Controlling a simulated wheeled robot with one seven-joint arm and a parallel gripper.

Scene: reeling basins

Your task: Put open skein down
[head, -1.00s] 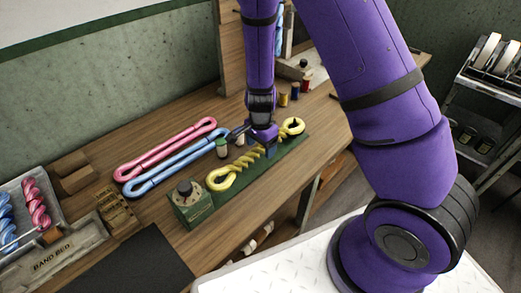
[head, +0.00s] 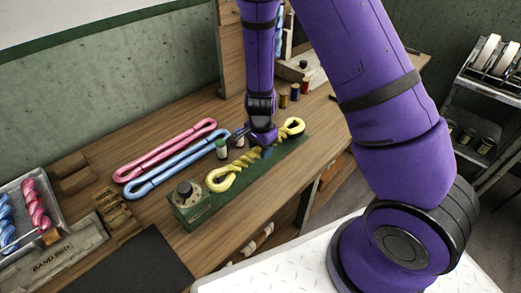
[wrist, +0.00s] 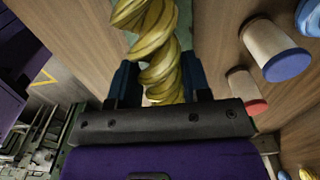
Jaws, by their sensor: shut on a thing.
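The yellow skein (head: 222,177) is twisted along its middle, with a loop at each end, and lies lengthwise over a long green stand (head: 205,207). My gripper (head: 265,147) is over the middle of the skein and hides part of it. In the wrist view my gripper (wrist: 160,78) is shut on the twisted yellow skein (wrist: 152,40), which runs between its two dark fingers. Two open skeins, pink (head: 165,155) and blue (head: 180,163), lie flat on the bench (head: 150,215), behind the stand.
Small spools (head: 222,148) stand close behind my gripper; spools also show right of the fingers in the wrist view (wrist: 272,48). A tray of twisted skeins (head: 20,215) and a block marked BAND BED (head: 55,255) are at left. The bench front, right of the stand, is clear.

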